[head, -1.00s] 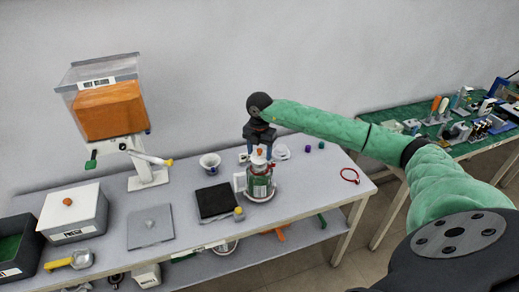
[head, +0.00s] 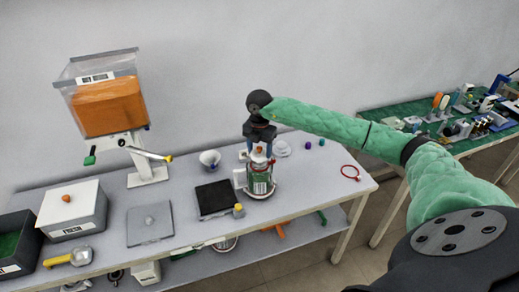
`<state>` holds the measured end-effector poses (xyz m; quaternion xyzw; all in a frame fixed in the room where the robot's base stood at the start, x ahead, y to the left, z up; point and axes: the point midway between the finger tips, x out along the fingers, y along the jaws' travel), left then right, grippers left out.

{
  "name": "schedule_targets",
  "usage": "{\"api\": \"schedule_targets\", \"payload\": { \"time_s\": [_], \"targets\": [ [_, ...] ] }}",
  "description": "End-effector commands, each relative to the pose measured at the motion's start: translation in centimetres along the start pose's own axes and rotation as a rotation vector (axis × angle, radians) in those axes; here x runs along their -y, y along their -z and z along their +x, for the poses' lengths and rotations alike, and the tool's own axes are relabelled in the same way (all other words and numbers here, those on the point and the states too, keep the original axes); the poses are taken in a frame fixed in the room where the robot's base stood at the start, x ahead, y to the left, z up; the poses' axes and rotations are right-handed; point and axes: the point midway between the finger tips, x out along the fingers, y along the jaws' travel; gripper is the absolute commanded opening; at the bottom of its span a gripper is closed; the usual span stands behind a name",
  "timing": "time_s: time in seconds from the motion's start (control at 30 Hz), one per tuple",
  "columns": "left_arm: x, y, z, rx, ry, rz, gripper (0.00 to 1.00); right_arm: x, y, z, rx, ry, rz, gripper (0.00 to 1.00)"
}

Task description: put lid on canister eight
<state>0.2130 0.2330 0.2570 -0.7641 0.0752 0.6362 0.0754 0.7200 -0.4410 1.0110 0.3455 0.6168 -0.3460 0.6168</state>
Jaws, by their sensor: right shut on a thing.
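The canister (head: 261,184) stands upright on the grey table right of centre, with a green and red label that is too small to read. A pale lid (head: 259,159) with an orange knob is at the canister's mouth. My left gripper is not in view.
A black pad (head: 215,199) lies left of the canister, and a white cup (head: 210,159) stands behind that pad. A hopper (head: 108,104) on a stand and a grey lidded box (head: 73,211) are at the left. A red ring (head: 350,172) lies at the right end.

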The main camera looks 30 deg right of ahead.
Motion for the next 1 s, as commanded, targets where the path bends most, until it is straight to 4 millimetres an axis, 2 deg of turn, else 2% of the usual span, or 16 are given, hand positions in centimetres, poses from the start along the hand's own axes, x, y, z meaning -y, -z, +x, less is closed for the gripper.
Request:
{"api": "schedule_targets", "payload": {
  "time_s": [1.0],
  "targets": [
    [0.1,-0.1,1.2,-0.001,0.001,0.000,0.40,0.0,-0.1,1.5,0.000,0.000,0.000,0.36]
  ]
}}
